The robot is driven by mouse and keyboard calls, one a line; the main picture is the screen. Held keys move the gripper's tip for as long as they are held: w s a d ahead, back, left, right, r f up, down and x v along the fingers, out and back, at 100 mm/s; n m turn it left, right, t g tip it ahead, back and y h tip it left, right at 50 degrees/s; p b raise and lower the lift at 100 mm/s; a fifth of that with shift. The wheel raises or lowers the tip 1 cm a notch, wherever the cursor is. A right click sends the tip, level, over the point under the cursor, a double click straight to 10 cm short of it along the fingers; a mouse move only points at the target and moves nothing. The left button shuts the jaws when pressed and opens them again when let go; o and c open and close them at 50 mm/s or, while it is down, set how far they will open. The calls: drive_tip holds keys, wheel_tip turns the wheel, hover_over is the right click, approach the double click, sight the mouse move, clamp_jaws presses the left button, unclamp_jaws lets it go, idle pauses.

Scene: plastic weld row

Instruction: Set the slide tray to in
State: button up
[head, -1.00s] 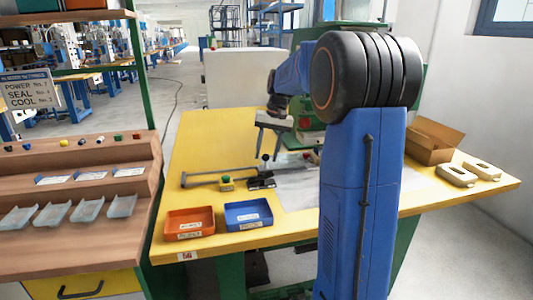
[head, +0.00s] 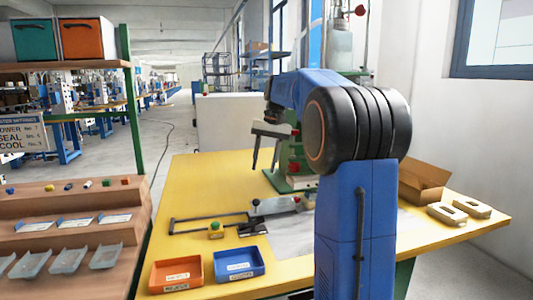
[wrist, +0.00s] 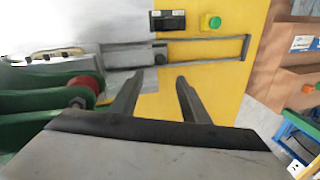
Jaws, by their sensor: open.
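The slide tray (head: 278,206) is a grey piece at the right end of a dark rail frame (head: 200,221), next to the green press. In the head view a black ball knob stands at its left end. In the wrist view the grey tray (wrist: 128,55) lies at the left part of the rail frame (wrist: 205,48), whose right part is empty over yellow table. My gripper (head: 266,158) is open and empty, above the table behind the tray. In the wrist view its fingertips (wrist: 160,80) are apart, with the tray and rails beyond them.
The green press (head: 293,155) stands close to my gripper; its green arms with a red part (wrist: 86,87) show in the wrist view. A green button box (head: 215,229), orange bin (head: 176,285) and blue bin (head: 238,273) are at the front. A carton (head: 424,184) is right.

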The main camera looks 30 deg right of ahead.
drive_tip(key=shift+v, duration=2.1)
drive_tip(key=shift+c, duration=0.3)
drive_tip(key=shift+f, duration=0.1)
drive_tip(key=c, duration=0.6)
drive_tip(key=shift+w+a+f, duration=0.1)
drive_tip(key=shift+a+f, duration=0.15)
drive_tip(key=shift+a, duration=0.1)
clamp_jaws()
drive_tip(key=w+a+f+n+t+h, duration=0.1)
drive_tip(key=w+a+f+h, duration=0.2)
drive_tip(key=a+f+h, duration=0.9)
drive_tip(key=f+y, duration=0.1)
drive_tip(key=f, duration=0.2)
drive_tip(key=w+f+y, duration=0.1)
drive_tip(key=f, duration=0.2)
drive_tip(key=w+f+y, duration=0.1)
drive_tip(key=f, duration=0.2)
drive_tip(key=shift+w+d, duration=0.15)
drive_tip(key=shift+d, duration=0.05)
drive_tip(key=shift+s+d+r, duration=0.1)
drive_tip(key=shift+s+d, duration=0.1)
drive_tip(key=shift+d, duration=0.35)
drive_tip(key=shift+s+d+r, duration=0.1)
drive_tip(key=shift+s+d, duration=0.1)
drive_tip(key=shift+d, duration=0.4)
drive_tip(key=shift+s+d, duration=0.25)
drive_tip(key=shift+d, duration=0.45)
